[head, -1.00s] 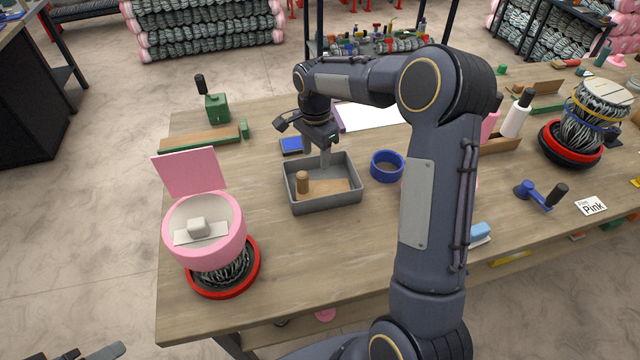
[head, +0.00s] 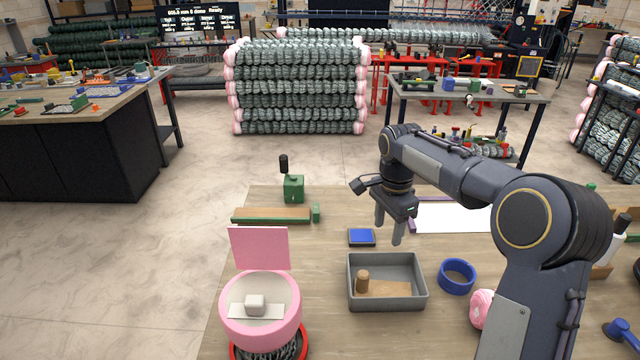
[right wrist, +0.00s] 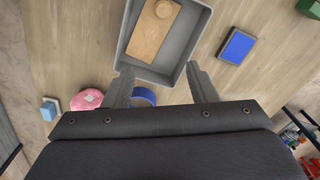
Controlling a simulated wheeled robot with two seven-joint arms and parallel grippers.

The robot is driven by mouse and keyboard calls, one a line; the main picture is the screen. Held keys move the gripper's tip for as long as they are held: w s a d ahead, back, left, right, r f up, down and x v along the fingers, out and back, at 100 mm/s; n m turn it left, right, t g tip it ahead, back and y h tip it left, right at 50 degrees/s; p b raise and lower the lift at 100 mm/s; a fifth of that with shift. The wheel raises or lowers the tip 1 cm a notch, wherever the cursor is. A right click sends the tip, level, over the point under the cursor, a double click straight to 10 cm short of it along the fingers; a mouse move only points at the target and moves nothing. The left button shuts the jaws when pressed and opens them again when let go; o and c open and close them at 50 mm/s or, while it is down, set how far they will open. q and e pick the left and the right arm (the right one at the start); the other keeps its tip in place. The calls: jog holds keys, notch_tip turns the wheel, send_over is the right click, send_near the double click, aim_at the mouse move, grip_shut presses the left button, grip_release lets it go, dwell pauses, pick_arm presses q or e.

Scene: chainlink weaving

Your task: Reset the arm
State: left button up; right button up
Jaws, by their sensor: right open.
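My right gripper (head: 388,232) is open and empty. It hangs above the wooden table, behind and above the grey tray (head: 420,301). In the right wrist view its two fingers (right wrist: 160,86) stand apart with nothing between them, and the tray (right wrist: 185,68) lies below. The tray holds a wooden piece (head: 385,288) with a round knob. My right arm reaches in from the right side of the head view. My left gripper does not show.
A pink round container (head: 232,310) with a raised lid stands at the left table edge. A blue ring (head: 457,276), a blue pad (head: 361,237), a pink lump (head: 481,309) and a green block with a black handle (head: 293,188) lie around.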

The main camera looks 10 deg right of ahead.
jog(key=s+a+r+n+t+y, duration=0.15)
jog(key=s+n, duration=0.25)
jog(key=s, duration=0.5)
jog(key=s+a+r+n+t+y, duration=0.1)
jog(key=s+r+n+t, duration=0.2)
jog(key=s, duration=0.6)
jog(key=s+a+f+n, duration=0.2)
jog(key=s+a+n, duration=0.1)
jog(key=s, duration=0.3)
jog(key=s+a+f+n+t+y, duration=0.1)
jog(key=s+a+f+n, duration=0.2)
jog(key=s+n, duration=0.1)
jog(key=shift+s+f+b, duration=0.3)
jog(key=shift+s+b, duration=0.1)
jog(key=shift+s, duration=0.5)
